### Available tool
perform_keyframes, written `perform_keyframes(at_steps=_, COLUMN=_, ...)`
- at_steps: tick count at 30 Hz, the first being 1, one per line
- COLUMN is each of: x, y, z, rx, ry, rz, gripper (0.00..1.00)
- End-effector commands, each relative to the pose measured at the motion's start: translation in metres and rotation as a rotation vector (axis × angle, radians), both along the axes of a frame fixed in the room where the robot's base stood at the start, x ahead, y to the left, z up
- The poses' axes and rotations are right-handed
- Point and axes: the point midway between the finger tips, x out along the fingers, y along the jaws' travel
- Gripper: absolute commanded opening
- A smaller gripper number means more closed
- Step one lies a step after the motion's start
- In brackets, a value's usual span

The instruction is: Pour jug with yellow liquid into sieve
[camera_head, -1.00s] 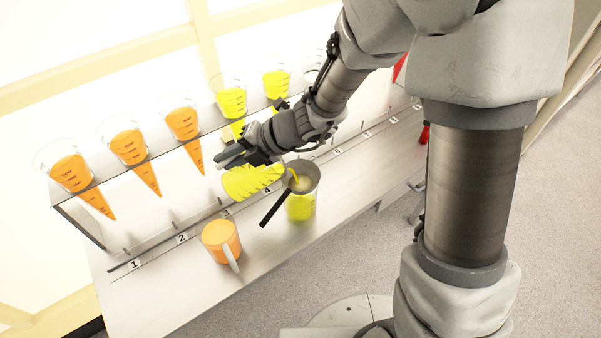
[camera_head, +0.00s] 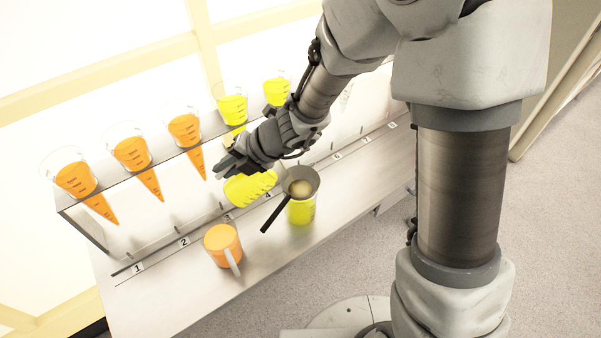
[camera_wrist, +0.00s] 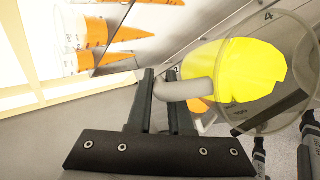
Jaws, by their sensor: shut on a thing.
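The jug with yellow liquid (camera_head: 250,187) hangs tilted above the table, just left of the sieve. It also shows in the wrist view (camera_wrist: 240,72), with yellow liquid inside and a pale handle (camera_wrist: 188,89). My gripper (camera_head: 232,165) is shut on that handle; its two fingers show in the wrist view (camera_wrist: 161,78). The sieve (camera_head: 303,174) is a dark round bowl with a black handle pointing down-left. It rests on top of a clear vessel with yellow liquid (camera_head: 300,212) and holds something pale in its middle. No stream shows between jug and sieve.
An orange jug (camera_head: 222,246) stands at the table's front, left of the sieve. Several cones with orange or yellow liquid hang in a raised rack (camera_head: 105,186) behind. Numbered labels run along a strip on the table. The table's right part is fairly clear.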

Motion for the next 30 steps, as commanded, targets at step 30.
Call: perform_keyframes(at_steps=30, x=-0.017, y=0.047, z=-0.026, rx=-0.480, ry=-0.129, rz=0.025, gripper=0.00)
